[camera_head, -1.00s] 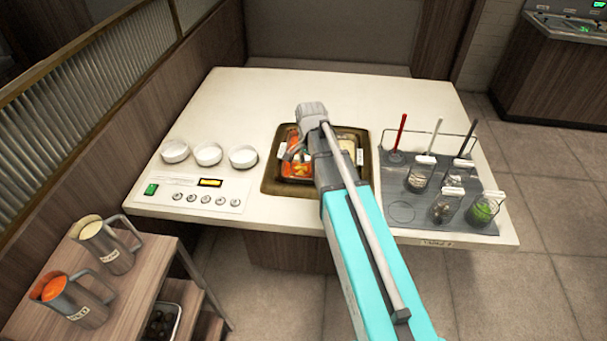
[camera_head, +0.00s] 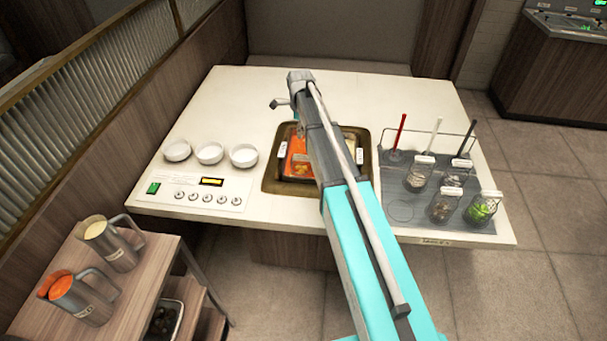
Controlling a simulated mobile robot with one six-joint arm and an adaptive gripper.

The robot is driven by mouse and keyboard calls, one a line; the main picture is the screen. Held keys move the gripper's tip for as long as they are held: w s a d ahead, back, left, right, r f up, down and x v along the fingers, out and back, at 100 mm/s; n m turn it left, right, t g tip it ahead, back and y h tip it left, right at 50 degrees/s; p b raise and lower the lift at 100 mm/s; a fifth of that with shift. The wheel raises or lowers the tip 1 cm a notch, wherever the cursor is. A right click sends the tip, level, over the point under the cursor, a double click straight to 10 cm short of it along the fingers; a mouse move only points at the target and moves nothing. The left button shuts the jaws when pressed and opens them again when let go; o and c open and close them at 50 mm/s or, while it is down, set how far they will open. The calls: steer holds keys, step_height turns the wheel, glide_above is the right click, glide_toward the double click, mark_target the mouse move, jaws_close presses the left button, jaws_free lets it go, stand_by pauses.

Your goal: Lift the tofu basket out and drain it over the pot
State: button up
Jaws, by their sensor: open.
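The pot (camera_head: 271,178) is a dark, brown-rimmed well sunk in the white table, with orange-red broth (camera_head: 297,148) on its left side and a paler strip on its right. My arm crosses it and hides its middle. White tags show inside it, but I cannot tell whether they belong to a basket. Several wire baskets stand on the grey mat at right, one with green contents (camera_head: 482,208) and one with pale contents (camera_head: 418,178). I cannot tell which basket holds tofu. My gripper (camera_head: 276,103) is open and empty above the table, beyond the pot's back-left corner.
Three white bowls (camera_head: 209,153) and a control panel (camera_head: 206,190) are left of the pot. Ladles (camera_head: 401,133) stand in a rack behind the baskets. Two metal pitchers (camera_head: 77,297) stand on a wooden side cart. The table's back left is clear.

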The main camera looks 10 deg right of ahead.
mark_target(302, 157)
steer(key=shift+f, duration=0.15)
step_height(302, 157, down, 8)
steer(key=b, duration=0.8)
steer(key=shift+f+b, duration=0.15)
steer(key=shift+b, duration=0.2)
stand_by(0.4)
steer(key=shift+s+d+f+b, duration=0.1)
steer(key=shift+f+b, duration=1.2)
steer(key=shift+s+d+f+b, duration=0.1)
steer(key=shift+f+b, duration=1.2)
jaws_close()
